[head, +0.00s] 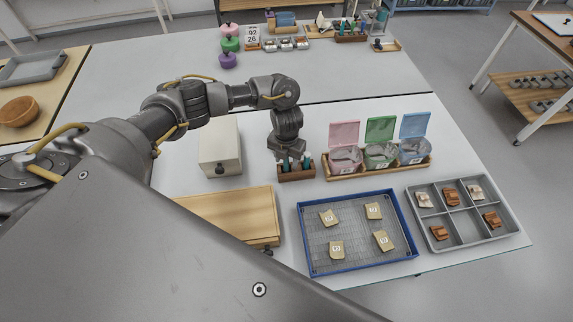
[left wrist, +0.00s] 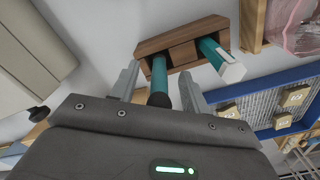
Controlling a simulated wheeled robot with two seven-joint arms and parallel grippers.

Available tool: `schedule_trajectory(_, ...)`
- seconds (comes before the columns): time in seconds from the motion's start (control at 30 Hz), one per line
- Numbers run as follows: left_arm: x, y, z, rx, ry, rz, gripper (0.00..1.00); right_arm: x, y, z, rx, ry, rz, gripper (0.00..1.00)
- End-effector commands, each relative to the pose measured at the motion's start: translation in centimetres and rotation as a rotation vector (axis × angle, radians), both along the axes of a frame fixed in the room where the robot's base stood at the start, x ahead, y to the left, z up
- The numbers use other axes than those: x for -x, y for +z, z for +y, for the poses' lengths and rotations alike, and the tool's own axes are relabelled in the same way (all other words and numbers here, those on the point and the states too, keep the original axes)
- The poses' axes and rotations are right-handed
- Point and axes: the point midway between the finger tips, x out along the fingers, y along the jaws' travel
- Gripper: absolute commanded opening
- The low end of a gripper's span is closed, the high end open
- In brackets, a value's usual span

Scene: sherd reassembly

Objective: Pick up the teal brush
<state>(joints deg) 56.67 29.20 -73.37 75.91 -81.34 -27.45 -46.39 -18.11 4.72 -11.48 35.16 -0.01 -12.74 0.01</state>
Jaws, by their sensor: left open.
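A brown wooden holder (head: 297,174) stands on the table and holds two teal tools; it also shows in the left wrist view (left wrist: 182,46). One teal tool (left wrist: 159,76) has a dark round end. The other teal tool (left wrist: 211,50) has a white, blocky end. Which one is the brush I cannot tell for certain. My left gripper (left wrist: 159,72) is open, with its fingers on either side of the dark-ended tool. The white-ended tool is outside the fingers, to the right. In the head view my left gripper (head: 291,156) is over the holder and partly hides the tools.
A cream box (head: 220,147) stands left of the holder. A wooden rack with pink, green and blue lidded bins (head: 380,152) is to the right. In front are a wooden board (head: 230,208), a blue tray (head: 308,238) with sherds and a grey compartment tray (head: 467,220).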

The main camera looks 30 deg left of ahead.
Motion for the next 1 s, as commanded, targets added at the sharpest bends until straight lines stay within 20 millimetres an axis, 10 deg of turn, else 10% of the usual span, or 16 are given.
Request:
schedule_trajectory(0.47,0.0,0.0,0.0,0.0,0.0,0.0,0.0,-2.3,0.0,0.0,-0.001,0.0,-0.033,0.36)
schedule_trajectory(0.77,-0.1,0.7,0.0,0.001,-0.002,-0.003,0.0,-1.8,0.1,0.4,-0.006,-0.002,-0.026,0.36)
schedule_trajectory(1.0,-0.2,5.4,0.1,-0.001,-0.005,-0.006,0.0,-1.7,0.7,0.6,-0.008,-0.002,-0.024,0.36)
